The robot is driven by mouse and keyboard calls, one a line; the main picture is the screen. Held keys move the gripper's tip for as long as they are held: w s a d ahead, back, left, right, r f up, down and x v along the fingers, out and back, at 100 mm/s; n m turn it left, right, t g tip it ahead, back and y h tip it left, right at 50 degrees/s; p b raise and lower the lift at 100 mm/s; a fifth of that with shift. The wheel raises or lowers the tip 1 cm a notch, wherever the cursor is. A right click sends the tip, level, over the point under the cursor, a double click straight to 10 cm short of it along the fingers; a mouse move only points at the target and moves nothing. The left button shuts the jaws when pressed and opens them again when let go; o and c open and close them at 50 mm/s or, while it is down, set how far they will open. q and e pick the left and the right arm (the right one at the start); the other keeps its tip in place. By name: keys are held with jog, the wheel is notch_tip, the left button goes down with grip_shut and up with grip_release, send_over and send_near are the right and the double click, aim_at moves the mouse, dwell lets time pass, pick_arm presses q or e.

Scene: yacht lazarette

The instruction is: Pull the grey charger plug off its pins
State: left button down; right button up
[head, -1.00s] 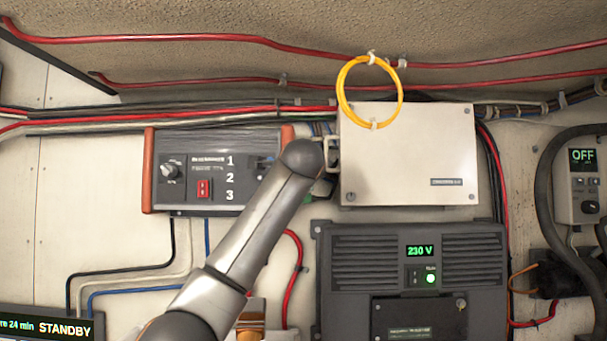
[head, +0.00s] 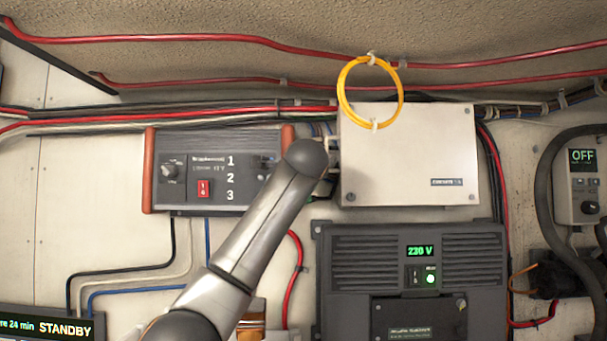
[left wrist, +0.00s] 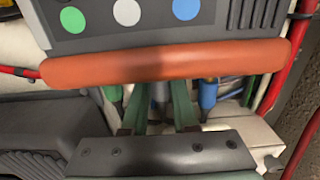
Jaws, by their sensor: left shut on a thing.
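The grey charger plug (left wrist: 159,92) shows in the left wrist view below an orange end bumper (left wrist: 165,63), between a green plug (left wrist: 113,93) and a blue plug (left wrist: 207,94). My left gripper (left wrist: 157,104) has its two greenish fingers on either side of the grey plug and is shut on it. The plug's pins are hidden under the bumper. In the head view the charger (head: 218,187) is the dark box with orange ends, and my arm covers the plug and most of the gripper. My right gripper is in neither view.
A cream box (head: 410,160) stands close to the right of my wrist, with a yellow cable loop (head: 343,98) over its top edge. A dark 230 V unit (head: 345,270) sits below it. Red cables (head: 200,38) run above. The gap around the plugs is narrow.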

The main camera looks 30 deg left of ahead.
pick_arm(q)
jog(key=shift+w+d, duration=0.45)
jog(key=shift+d, duration=0.35)
jog(key=c, duration=0.9)
grip_release()
